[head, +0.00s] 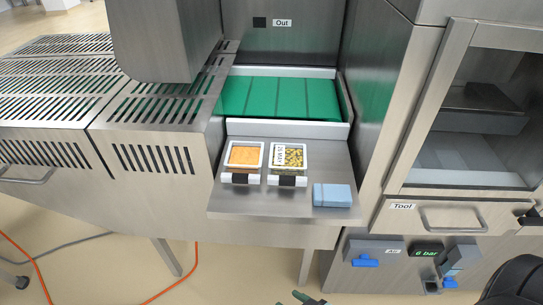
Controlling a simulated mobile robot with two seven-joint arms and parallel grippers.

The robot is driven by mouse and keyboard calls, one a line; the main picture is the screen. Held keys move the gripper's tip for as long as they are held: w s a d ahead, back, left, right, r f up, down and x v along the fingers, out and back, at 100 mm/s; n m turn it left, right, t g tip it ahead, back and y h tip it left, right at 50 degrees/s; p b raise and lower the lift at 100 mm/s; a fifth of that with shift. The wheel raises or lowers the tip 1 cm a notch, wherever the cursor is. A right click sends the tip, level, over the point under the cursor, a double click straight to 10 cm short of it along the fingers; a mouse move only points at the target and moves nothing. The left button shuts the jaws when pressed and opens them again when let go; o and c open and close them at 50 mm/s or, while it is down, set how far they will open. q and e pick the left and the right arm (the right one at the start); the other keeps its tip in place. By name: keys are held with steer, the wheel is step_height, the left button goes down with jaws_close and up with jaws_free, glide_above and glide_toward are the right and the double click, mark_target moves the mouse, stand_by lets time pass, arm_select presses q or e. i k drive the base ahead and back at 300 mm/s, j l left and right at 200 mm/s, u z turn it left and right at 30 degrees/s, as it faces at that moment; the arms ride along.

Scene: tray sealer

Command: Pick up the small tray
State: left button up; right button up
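Two small trays stand side by side on the steel shelf below the green belt. The left tray (243,158) has a white rim and orange contents. The right tray (287,160) has a pale rim, mottled green-yellow contents and a printed label on its left side. Each has a white front piece with a black patch. Both are about the same size, and I cannot tell which one the task means. A dark part, perhaps the tip of my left gripper (303,298), shows at the bottom edge, well apart from the trays. Dark parts of my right arm show at the right edge; its fingers are unclear.
A blue block (332,195) lies on the shelf (240,205) right of the trays. The green belt (280,97) is behind them. A slotted steel table (60,85) is left. The tool drawer (455,216) and machine housing are right. Orange and grey cables cross the floor.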

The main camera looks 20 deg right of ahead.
mark_target(243, 164)
steer(key=i+j+z, duration=0.1)
steer(key=z, duration=0.25)
steer(key=j+z, duration=0.7)
steer(key=i+l, duration=0.05)
steer(key=l, duration=0.05)
